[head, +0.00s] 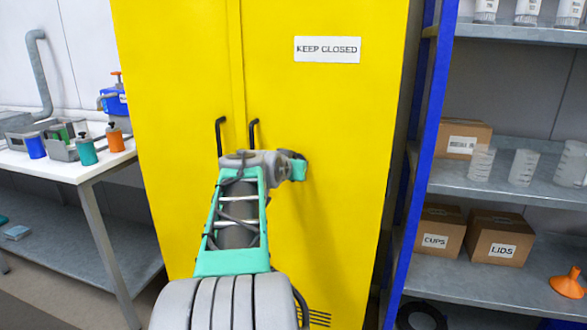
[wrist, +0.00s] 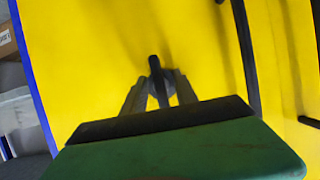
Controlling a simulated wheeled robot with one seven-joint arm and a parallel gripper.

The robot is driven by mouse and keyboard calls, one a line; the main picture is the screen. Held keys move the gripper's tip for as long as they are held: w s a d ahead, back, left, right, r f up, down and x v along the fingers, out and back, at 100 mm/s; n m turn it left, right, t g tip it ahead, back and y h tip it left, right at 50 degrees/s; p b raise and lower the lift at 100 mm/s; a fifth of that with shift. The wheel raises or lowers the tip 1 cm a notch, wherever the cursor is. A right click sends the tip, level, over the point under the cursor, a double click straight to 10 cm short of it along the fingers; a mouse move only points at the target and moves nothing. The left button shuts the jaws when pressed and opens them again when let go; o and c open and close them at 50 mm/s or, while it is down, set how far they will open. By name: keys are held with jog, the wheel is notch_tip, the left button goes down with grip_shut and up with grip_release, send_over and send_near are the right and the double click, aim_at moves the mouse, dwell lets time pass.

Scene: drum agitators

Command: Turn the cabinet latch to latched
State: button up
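The tall yellow cabinet (head: 340,110) has two doors with two dark vertical handles and a "KEEP CLOSED" sign. In the wrist view, the latch (wrist: 155,68) is a dark narrow lever on a grey round base on the yellow door (wrist: 90,60). It stands nearly upright in that picture. My gripper (wrist: 160,84) has its two grey fingers on either side of the lever, with yellow showing between fingers and lever. Exact contact at the fingertips is unclear. In the head view my wrist is close to the right door and hides the latch and fingers.
A blue-framed shelf (head: 412,180) with boxes and beakers stands close on the right. A white table (head: 75,165) with bottles is on the left.

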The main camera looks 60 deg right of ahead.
jog(key=v, duration=0.8)
jog(key=shift+f, duration=0.1)
jog(key=w+a+f+n+t+y+p, duration=0.1)
jog(key=w+a+n+t+y+p, duration=0.15)
jog(key=w+a+n+p, duration=0.6)
jog(key=w+a+f+m+t+y+p, duration=0.15)
jog(key=w+a+y, duration=0.35)
jog(key=a, duration=0.8)
jog(key=s+a+f+n+g+y+p, duration=0.1)
jog(key=s+a+n+y+p, duration=0.1)
jog(key=a, duration=0.7)
jog(key=s+a+f+n+g+y+p, duration=0.1)
jog(key=a+n+p, duration=0.3)
jog(key=a, duration=0.6)
jog(key=s+a+f+n+y+p, duration=0.1)
jog(key=s+a+n+y+p, duration=0.1)
jog(key=a, duration=0.7)
jog(key=s+n+p, duration=0.1)
jog(key=p, duration=0.1)
jog(key=shift+s+a+f+n+g+y+p, duration=0.3)
jog(key=shift+s+a+f+g+y+p, duration=0.05)
jog(key=shift+a+f+g+p, duration=0.05)
